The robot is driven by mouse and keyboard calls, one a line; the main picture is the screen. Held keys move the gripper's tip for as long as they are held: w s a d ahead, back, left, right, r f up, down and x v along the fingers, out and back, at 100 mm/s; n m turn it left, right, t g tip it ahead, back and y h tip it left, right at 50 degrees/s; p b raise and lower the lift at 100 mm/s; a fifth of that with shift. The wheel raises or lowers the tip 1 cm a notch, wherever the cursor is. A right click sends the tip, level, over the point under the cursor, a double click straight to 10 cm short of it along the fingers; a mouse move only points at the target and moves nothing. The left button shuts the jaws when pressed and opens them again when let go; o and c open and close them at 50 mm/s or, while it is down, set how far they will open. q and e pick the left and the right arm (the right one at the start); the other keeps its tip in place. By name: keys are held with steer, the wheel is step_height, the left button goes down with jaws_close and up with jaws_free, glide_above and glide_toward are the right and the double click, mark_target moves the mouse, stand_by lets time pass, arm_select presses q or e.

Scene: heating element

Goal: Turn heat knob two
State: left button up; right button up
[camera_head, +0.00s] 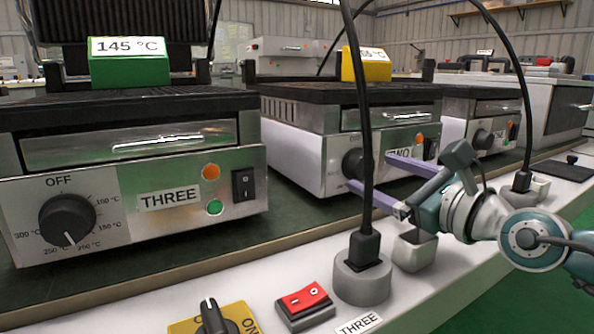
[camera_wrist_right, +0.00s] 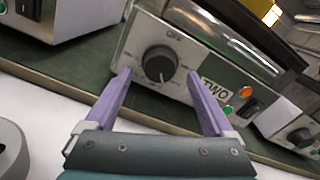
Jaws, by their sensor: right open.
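Heat knob two (camera_wrist_right: 160,64) is a black round dial on the steel front of the grill labelled TWO (camera_wrist_right: 216,90). Its white pointer line points down in the right wrist view. In the head view the knob (camera_head: 353,162) is partly hidden by a black cable. My right gripper (camera_wrist_right: 165,88) is open, with its purple fingers spread to the left and right of the knob and nothing between them. In the head view my right gripper (camera_head: 368,174) reaches in from the right to the grill's front. I cannot tell whether the fingers touch the panel. My left gripper is not in view.
Grill THREE (camera_head: 130,190) with its own heat knob (camera_head: 67,219) stands at the left. A plugged-in socket (camera_head: 362,282), a red switch (camera_head: 304,301) and a yellow-plated knob (camera_head: 212,318) are on the white bench edge. Another grill (camera_head: 484,120) stands to the right.

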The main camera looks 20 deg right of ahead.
steer(key=s, duration=0.2)
steer(key=s+p, duration=0.1)
steer(key=s, duration=0.2)
steer(key=shift+s+d+p, duration=0.25)
steer(key=shift+s+p, duration=0.05)
steer(key=shift+s, duration=0.7)
